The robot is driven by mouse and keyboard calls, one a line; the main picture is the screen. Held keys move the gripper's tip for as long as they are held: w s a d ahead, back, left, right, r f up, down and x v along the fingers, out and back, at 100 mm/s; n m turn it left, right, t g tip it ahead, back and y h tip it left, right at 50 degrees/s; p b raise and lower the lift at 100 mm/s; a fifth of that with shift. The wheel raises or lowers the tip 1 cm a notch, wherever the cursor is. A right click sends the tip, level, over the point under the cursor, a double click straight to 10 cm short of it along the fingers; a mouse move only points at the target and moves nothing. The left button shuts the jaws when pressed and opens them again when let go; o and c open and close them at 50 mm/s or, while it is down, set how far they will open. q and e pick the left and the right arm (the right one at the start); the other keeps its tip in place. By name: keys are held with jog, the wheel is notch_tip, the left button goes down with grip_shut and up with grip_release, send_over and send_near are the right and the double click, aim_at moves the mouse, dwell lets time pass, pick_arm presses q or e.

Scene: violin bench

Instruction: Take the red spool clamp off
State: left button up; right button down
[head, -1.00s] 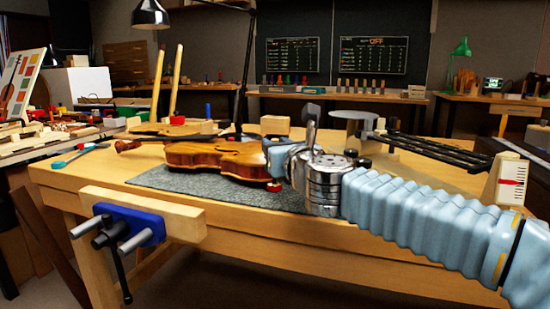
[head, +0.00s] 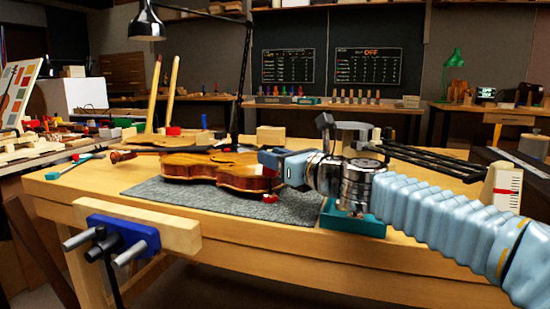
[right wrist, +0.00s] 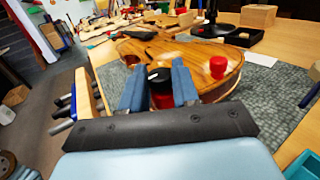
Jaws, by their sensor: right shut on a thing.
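The violin body (head: 205,168) lies on a grey mat (head: 215,203), and it also fills the middle of the right wrist view (right wrist: 150,50). My right gripper (head: 272,163) is at the violin's right end. In the right wrist view its two blue fingers (right wrist: 160,88) are shut on a red spool clamp (right wrist: 162,97) with a dark top, right by the violin's edge. I cannot tell whether the clamp still touches the violin. A second red spool (right wrist: 213,66) stands at the violin's edge, to the right of the fingers. A small red piece (head: 270,198) shows low beside the violin. My left gripper is out of view.
A teal tray (head: 352,224) sits at the bench's front edge under my right wrist. A blue vise (head: 120,238) with a wooden jaw is on the bench front at left. A lamp (head: 147,25) rises behind the violin. A wooden block (head: 270,135) stands behind.

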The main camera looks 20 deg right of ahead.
jog(key=c, duration=0.8)
grip_release()
pick_arm(q)
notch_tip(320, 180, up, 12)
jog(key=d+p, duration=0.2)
jog(key=p, duration=1)
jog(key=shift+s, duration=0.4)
pick_arm(e)
jog(key=s+a+r, duration=0.4)
jog(key=s+r, duration=0.9)
jog(key=shift+s, duration=0.2)
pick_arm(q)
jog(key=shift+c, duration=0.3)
